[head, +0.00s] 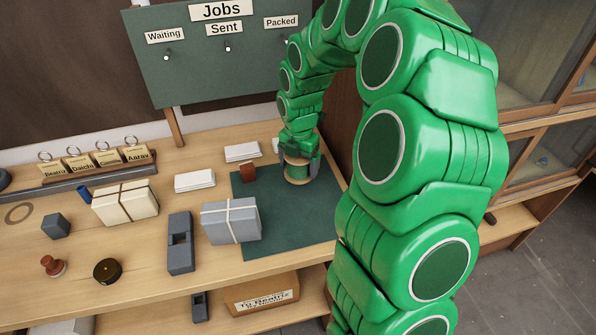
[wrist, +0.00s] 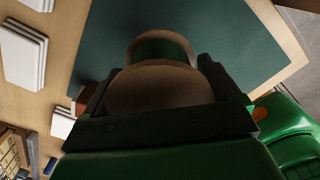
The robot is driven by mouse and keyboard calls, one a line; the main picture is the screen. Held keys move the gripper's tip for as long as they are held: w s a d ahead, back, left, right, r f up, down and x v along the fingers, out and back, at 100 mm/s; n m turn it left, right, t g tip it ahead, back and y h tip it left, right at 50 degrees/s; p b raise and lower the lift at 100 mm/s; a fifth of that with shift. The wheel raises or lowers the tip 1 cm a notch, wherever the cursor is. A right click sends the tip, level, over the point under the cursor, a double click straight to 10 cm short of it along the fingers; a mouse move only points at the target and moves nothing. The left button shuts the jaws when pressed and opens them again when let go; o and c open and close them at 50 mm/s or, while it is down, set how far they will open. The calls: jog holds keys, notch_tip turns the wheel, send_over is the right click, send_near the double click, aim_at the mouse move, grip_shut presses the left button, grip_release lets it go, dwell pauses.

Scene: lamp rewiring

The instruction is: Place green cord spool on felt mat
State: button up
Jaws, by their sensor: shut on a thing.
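The green cord spool (head: 297,181) has pale wooden ends and a band of green cord. It also shows in the wrist view (wrist: 160,90), with the green cord between its two round ends. My gripper (head: 300,161) is shut on the spool, a finger on each side. The dark green felt mat (head: 282,222) lies on the bench, and the spool is over its upper part. I cannot tell whether the spool touches the mat. In the wrist view the mat (wrist: 235,35) spreads out behind the spool.
A grey tied parcel (head: 231,221) overlaps the mat's left side. A small brown block (head: 248,173) is at its upper left edge. White card stacks (head: 195,181) lie to the left, with a dark grey slotted block (head: 180,243) nearer. The mat's near right part is clear.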

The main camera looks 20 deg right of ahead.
aim_at(298, 171)
jog(key=shift+w+f, duration=0.6)
jog(key=shift+f, duration=1.6)
jog(key=shift+f, duration=0.1)
jog(key=o, duration=1.1)
jog(key=shift+c, duration=0.2)
